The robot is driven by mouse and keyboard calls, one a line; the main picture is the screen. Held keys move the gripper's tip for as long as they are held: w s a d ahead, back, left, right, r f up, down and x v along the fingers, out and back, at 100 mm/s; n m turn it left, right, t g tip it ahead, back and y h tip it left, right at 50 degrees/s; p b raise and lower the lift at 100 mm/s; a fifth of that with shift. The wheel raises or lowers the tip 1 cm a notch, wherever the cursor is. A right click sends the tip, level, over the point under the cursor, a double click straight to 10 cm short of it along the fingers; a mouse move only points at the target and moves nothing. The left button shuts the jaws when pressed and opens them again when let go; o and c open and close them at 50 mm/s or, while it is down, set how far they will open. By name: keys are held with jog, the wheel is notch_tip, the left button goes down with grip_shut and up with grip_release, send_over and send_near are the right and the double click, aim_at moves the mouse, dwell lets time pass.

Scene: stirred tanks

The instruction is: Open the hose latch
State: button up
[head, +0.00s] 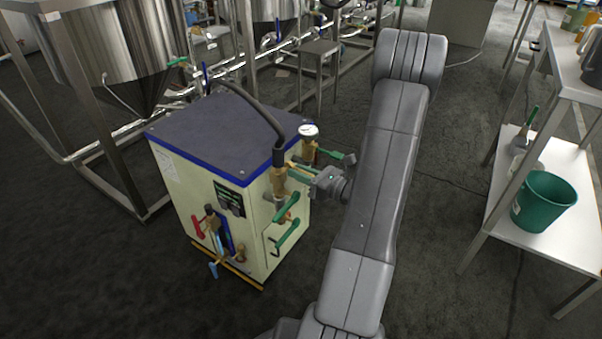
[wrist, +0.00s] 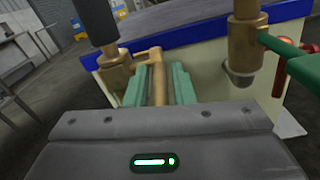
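The hose latch (wrist: 158,82) is a brass lever on the brass coupling (wrist: 116,72) at the end of a dark hose (wrist: 92,20). In the head view the hose (head: 250,103) arches over the cabinet and comes down to the coupling (head: 279,160) at its front right corner. My gripper (wrist: 160,75) has green fingers, one on each side of the lever. In the head view my gripper (head: 305,175) reaches the coupling from the right. The lever is too small there to make out.
The cream cabinet (head: 190,195) has a blue-edged top, a gauge (head: 309,131), a red handle (head: 198,227) and several green handles. A second brass pipe (wrist: 245,45) stands right of my fingers. A shelf with a green bucket (head: 543,201) is at right. Steel tanks stand behind.

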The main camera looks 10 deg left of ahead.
grip_shut()
jog(key=shift+r+p, duration=0.15)
jog(key=shift+p, duration=0.15)
jog(key=shift+r+p, duration=0.1)
jog(key=shift+p, duration=0.3)
jog(key=shift+h+p, duration=0.5)
jog(key=shift+p, duration=0.05)
jog(key=shift+o, duration=2)
grip_release()
jog(key=shift+d, duration=0.15)
